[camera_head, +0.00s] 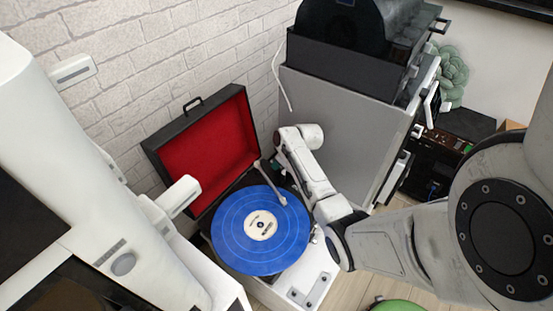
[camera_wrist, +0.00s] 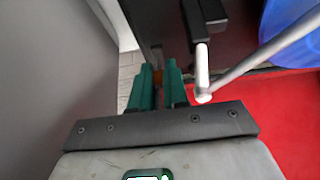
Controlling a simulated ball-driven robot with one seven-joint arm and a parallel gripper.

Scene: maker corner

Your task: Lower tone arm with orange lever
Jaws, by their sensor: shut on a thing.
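The record player has a blue record (camera_head: 262,230) on it, which also shows in the wrist view (camera_wrist: 292,35). The pale tone arm (camera_head: 270,183) reaches over the record's far edge; I cannot tell whether its head touches the record. In the wrist view the tone arm (camera_wrist: 245,68) runs from its pivot toward the record, right of my gripper. My gripper (camera_wrist: 158,75) has green fingers shut on the orange lever (camera_wrist: 157,78), of which only a small part shows between them.
The open black lid with red lining (camera_head: 208,150) stands behind the record, near a white brick wall (camera_head: 120,50). A grey cabinet (camera_head: 345,125) bearing a black machine (camera_head: 345,35) stands close on the right of my arm. A green round thing (camera_head: 398,306) is at the bottom.

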